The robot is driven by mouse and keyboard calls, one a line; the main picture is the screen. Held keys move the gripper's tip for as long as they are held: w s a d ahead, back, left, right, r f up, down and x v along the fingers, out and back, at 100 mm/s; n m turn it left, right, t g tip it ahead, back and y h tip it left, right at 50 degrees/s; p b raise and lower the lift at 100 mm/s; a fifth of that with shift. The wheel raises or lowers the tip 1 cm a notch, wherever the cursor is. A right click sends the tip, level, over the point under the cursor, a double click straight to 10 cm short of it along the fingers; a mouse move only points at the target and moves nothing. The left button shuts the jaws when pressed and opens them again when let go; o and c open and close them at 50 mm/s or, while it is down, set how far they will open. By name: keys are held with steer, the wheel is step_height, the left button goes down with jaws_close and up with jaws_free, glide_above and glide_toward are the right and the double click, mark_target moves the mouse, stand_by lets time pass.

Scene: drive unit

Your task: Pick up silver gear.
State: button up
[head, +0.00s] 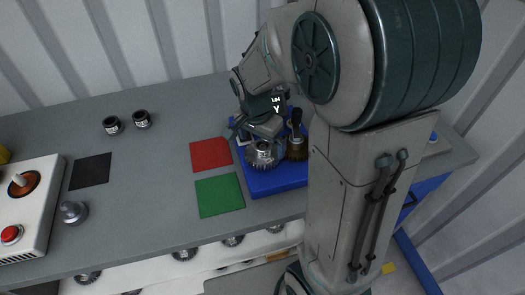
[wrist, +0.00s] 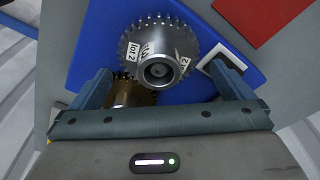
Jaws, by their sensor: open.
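The silver gear (head: 262,157) sits on the blue tray (head: 270,187), hub facing up, below my gripper (head: 258,136) in the head view. In the wrist view the silver gear (wrist: 153,50) is at top centre, with its toothed rim, round hub and white "lot 2" labels in sight. My gripper (wrist: 160,70) is open and empty. Its two fingers stand left and right of the lower part of the hub in that picture. I cannot tell whether the fingers are level with the gear or above it.
A bronze gear (wrist: 128,97) with a dark shaft (head: 296,122) stands close beside the silver gear, partly behind my gripper in the wrist view. Red (head: 210,154) and green (head: 219,195) squares lie left of the tray. Two small dark parts (head: 112,125) and a button box (head: 28,208) are farther left.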

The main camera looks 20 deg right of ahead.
mark_target(262, 147)
steer(key=f, duration=0.3)
steer(key=shift+w+d+f, duration=0.1)
steer(key=shift+d, duration=0.15)
steer(key=c, duration=0.8)
